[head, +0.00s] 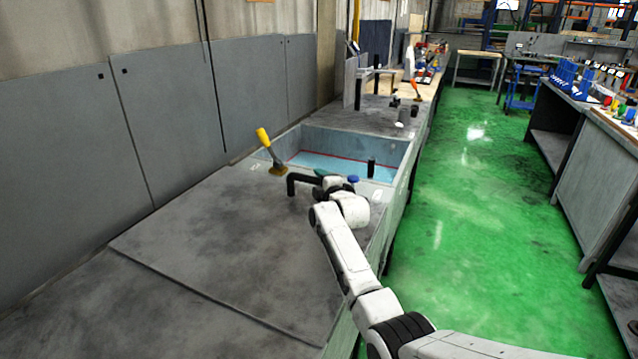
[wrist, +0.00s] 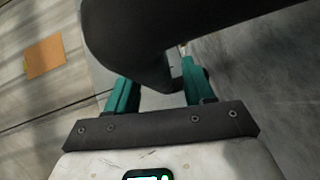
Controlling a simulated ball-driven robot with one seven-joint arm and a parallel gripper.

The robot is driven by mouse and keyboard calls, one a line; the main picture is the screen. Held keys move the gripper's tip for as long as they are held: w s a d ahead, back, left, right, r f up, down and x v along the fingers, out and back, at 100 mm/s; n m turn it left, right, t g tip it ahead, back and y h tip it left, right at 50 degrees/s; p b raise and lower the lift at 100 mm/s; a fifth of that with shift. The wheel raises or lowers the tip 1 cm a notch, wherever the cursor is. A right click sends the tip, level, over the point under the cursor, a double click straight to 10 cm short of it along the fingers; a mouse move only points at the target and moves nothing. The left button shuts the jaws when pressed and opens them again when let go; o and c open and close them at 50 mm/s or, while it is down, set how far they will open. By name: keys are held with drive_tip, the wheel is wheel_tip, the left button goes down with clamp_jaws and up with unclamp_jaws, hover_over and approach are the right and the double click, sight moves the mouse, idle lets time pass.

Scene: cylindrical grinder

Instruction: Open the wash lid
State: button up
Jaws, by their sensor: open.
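The wash basin (head: 345,145) is an open tub with a pale blue inside and a red line along its wall. A large flat grey slab (head: 220,250) lies on the bench on its near side; I cannot tell for certain whether it is the wash lid. A black bent bar (head: 298,179) rises at the basin's near edge, just left of my gripper (head: 328,179). In the wrist view, my gripper's teal fingers (wrist: 157,84) are apart. A thick dark bar (wrist: 170,35) crosses close to the fingertips and partly hides them; contact cannot be told.
A yellow-handled tool (head: 266,143) stands at the basin's left corner. A short black post (head: 371,168) stands near the basin's right side. Grey panels (head: 170,110) line the wall at left. The green floor (head: 480,210) on the right is clear. Another bench (head: 590,150) stands beyond it.

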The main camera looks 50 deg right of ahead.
drive_tip(key=shift+w+d, duration=0.15)
drive_tip(key=shift+w, duration=0.1)
drive_tip(key=shift+f, duration=0.1)
clamp_jaws()
idle(0.4)
